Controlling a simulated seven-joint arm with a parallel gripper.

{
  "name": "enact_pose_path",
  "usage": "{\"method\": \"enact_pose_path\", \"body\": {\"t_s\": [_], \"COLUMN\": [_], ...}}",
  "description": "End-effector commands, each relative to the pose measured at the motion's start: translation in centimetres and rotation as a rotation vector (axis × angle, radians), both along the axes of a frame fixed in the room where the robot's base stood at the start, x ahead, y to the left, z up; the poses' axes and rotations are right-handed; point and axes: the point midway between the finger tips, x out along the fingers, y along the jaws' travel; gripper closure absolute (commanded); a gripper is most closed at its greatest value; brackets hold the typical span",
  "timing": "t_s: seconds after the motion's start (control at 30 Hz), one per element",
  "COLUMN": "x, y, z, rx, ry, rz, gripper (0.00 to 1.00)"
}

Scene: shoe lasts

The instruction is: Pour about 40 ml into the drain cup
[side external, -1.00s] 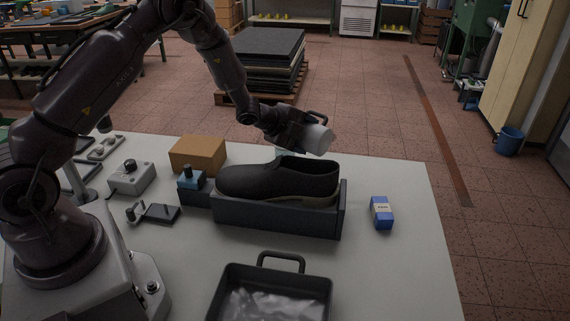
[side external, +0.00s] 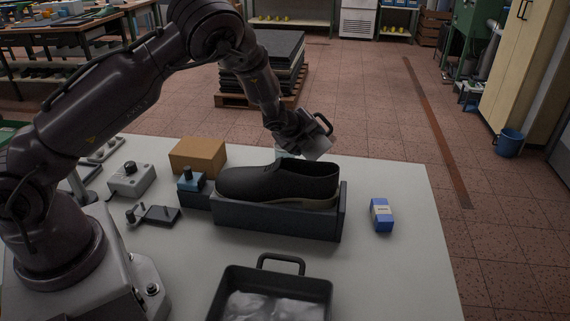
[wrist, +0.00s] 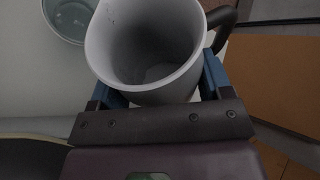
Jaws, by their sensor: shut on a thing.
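My gripper (wrist: 160,88) is shut on a light grey jug (wrist: 148,45) with a dark handle, its blue fingers on either side. In the side view, my gripper (side external: 298,136) holds the jug (side external: 317,148) tilted above and behind the black shoe. In the wrist view, the jug's mouth faces the camera; I cannot tell how much liquid is inside. No stream of liquid shows.
A black shoe (side external: 275,184) sits in a dark grey holder (side external: 275,218) in front of the jug. A cardboard box (side external: 198,155) stands left. A dark tray (side external: 321,288) lies in front. The right tabletop is mostly clear.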

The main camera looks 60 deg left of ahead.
Motion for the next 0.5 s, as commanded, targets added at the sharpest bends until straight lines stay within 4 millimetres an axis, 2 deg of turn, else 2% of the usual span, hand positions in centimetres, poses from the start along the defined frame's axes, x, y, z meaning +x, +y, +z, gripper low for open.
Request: {"method": "enact_pose_path", "body": {"t_s": [0.17, 0.3, 0.43, 0.5], "x": [0.1, 0.3, 0.8, 0.9], "y": [0.1, -0.1, -0.9, -1.1], "z": [-1.0, -0.3, -0.6, 0.5], "rx": [0.158, 0.297, 0.428, 0.476], "ry": [0.054, 0.1, 0.148, 0.164], "rz": [-0.006, -0.005, -0.006, 0.0], "gripper": [0.58, 0.58, 0.58, 0.58]}}
